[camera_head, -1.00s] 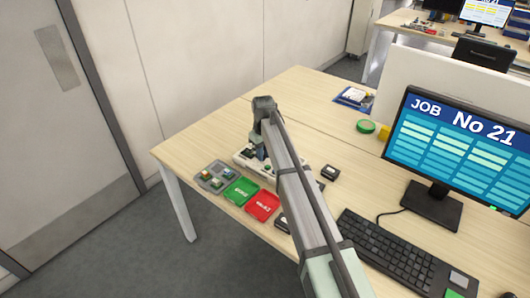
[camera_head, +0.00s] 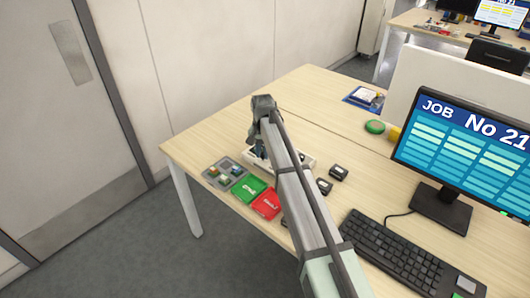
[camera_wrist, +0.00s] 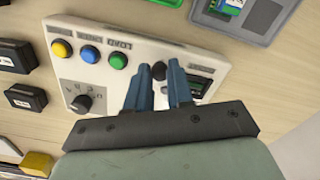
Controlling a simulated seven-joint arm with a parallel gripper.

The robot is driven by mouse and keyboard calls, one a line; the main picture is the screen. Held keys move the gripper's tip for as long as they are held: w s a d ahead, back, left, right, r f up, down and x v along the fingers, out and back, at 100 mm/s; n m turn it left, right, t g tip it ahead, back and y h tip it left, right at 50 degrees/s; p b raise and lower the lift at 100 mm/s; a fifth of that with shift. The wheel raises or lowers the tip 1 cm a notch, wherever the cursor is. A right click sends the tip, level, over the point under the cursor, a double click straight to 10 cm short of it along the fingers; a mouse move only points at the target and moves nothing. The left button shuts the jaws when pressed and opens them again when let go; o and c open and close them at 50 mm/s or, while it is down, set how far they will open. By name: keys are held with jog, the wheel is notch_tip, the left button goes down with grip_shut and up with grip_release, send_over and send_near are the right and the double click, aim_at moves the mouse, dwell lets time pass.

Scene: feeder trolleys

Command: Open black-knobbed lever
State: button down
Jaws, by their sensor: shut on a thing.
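The black-knobbed lever (camera_wrist: 158,70) is on a white control panel (camera_wrist: 140,50), with its round black knob showing between my fingertips in the wrist view. My gripper (camera_wrist: 164,72) has blue fingers, shut on the lever at the knob. The lever's shaft and base are hidden behind the fingers. In the head view the panel (camera_head: 305,158) shows on both sides of my arm, which covers its middle. My gripper (camera_head: 261,150) is partly hidden by the arm there, and the lever cannot be made out.
The panel also bears yellow (camera_wrist: 61,49), blue (camera_wrist: 90,54) and green (camera_wrist: 118,61) buttons and a black dial (camera_wrist: 82,103). A grey sorting tray (camera_head: 224,172), green tray (camera_head: 249,187) and red tray (camera_head: 266,203) lie near the front edge. Small black boxes (camera_head: 338,172) lie right of the arm.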

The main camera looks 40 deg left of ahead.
jog(key=shift+a+m, duration=0.2)
jog(key=shift+m, duration=0.3)
jog(key=c, duration=1)
grip_release()
jog(key=shift+s, duration=0.1)
notch_tip(320, 180, up, 14)
jog(key=shift+f, duration=0.1)
